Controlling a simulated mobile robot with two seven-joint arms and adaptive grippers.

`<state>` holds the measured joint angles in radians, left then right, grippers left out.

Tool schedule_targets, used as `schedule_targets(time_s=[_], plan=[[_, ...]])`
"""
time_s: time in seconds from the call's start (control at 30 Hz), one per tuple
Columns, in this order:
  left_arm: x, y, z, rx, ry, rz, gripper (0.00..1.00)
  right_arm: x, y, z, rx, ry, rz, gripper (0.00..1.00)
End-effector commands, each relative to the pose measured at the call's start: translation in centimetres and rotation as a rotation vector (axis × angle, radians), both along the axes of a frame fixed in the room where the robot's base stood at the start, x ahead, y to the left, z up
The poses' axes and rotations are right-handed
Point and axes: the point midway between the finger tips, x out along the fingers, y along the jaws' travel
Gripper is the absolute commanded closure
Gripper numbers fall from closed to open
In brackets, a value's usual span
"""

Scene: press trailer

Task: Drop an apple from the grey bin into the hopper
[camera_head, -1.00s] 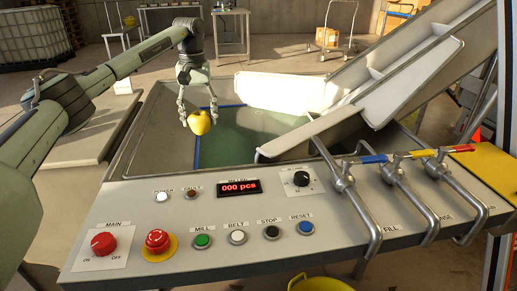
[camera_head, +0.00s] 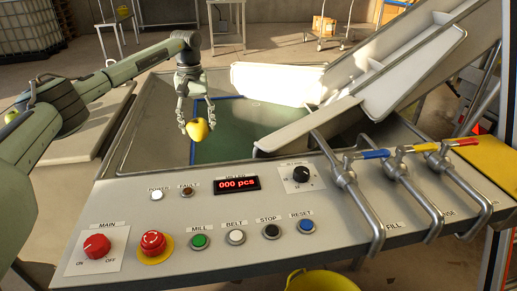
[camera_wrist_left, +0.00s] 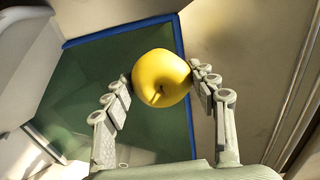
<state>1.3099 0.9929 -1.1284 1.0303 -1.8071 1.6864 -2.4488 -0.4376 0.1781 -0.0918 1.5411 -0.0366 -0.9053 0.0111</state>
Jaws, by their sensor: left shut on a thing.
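My left gripper (camera_head: 196,122) points down over the open grey metal basin (camera_head: 150,125) behind the control panel, which looks like the hopper. It is shut on a yellow apple (camera_head: 198,131), held between its fingertips. In the left wrist view the apple (camera_wrist_left: 161,78) sits between the two fingers, with the basin's green, blue-edged area (camera_wrist_left: 75,95) below it. The apple appears clear of the basin walls. The grey bin cannot be made out. My right gripper is not in view.
The control panel (camera_head: 120,215) with buttons and knobs runs along the front. Pipe handles with coloured levers (camera_head: 375,154) stand at its right. A white chute (camera_head: 395,85) slopes into the basin from the right. A yellow bucket (camera_head: 320,282) is below the panel.

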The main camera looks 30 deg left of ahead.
Motion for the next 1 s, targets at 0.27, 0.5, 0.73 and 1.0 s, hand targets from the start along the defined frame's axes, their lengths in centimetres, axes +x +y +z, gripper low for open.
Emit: schedule_targets(time_s=[0.27,0.5,0.73,1.0], plan=[[0.0,0.0,0.0,0.001,-0.001,0.001,0.39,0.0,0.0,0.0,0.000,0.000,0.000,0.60],[0.0,0.0,0.0,0.000,-0.001,0.000,0.19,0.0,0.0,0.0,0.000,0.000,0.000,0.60],[0.0,0.0,0.0,0.000,0.000,0.000,0.19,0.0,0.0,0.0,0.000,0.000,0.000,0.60],[0.1,0.0,3.4,0.000,-0.005,0.000,0.19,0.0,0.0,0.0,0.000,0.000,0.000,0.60]])
